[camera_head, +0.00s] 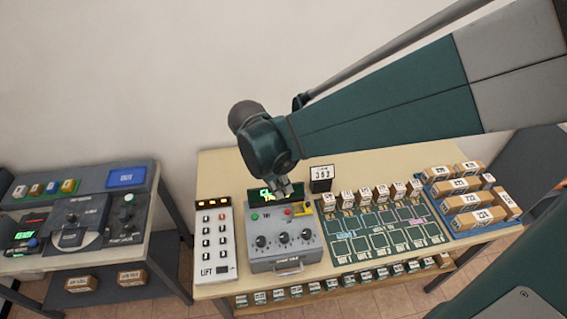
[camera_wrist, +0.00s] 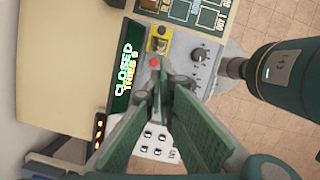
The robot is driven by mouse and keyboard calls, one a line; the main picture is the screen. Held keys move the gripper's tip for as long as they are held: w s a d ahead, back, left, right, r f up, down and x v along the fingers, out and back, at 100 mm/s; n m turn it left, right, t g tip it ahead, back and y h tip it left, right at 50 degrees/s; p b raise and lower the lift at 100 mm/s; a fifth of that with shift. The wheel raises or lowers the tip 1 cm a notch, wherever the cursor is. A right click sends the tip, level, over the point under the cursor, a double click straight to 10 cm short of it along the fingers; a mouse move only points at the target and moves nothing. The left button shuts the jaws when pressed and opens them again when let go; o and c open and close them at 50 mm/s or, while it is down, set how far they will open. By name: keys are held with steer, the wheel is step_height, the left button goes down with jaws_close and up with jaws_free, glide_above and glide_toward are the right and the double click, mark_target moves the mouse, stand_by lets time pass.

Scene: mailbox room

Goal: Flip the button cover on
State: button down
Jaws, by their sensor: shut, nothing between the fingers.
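The grey control box (camera_head: 285,268) stands on the table below my gripper (camera_head: 284,188). A yellow piece (camera_head: 303,209), apparently the button cover, sits at the box's upper right. In the wrist view this yellow cover (camera_wrist: 158,42) is at the top centre, with a red button (camera_wrist: 154,62) just below it. I cannot tell whether the cover is up or down. My gripper is shut and empty; its fingertips (camera_wrist: 166,82) appear below the red button and apart from the cover. The fingers hide part of the box face.
A green display (camera_wrist: 126,65) reads "CLOSED". A white LIFT panel (camera_head: 214,243) stands left of the box. A green board (camera_head: 385,233) with small boxes and a blue tray (camera_head: 436,201) of parcels lie to the right. Bare table shows behind.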

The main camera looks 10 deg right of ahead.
steer(key=shift+s+a+n+t+b, duration=0.15)
steer(key=shift+s+n+b, duration=0.05)
steer(key=shift+s+n, duration=0.5)
steer(key=shift+s+a+n+t+b, duration=0.15)
steer(key=shift+s+n+b, duration=0.05)
steer(key=shift+s+n, duration=0.45)
steer(key=shift+f, duration=0.1)
glide_toward(300, 211)
steer(key=shift+s+a+f+b, duration=0.15)
steer(key=shift+a+f, duration=0.2)
steer(key=shift+f, duration=0.3)
steer(key=shift+s+a+f+b, duration=0.1)
steer(key=shift+s+a+f, duration=0.15)
steer(key=shift+f, duration=0.4)
steer(key=shift+s+a+f+b, duration=0.1)
steer(key=shift+a+f, duration=0.3)
steer(key=shift+f, duration=0.2)
steer(key=shift+w+d+f, duration=0.1)
steer(key=shift+d+f, duration=0.1)
steer(key=shift+w+d+f, duration=0.25)
steer(key=shift+w+d, duration=0.15)
steer(key=shift+d, duration=0.35)
steer(key=shift+w+d+f, duration=0.2)
steer(key=shift+w+d, duration=0.15)
steer(key=shift+d, duration=0.4)
steer(key=shift+d, duration=0.1)
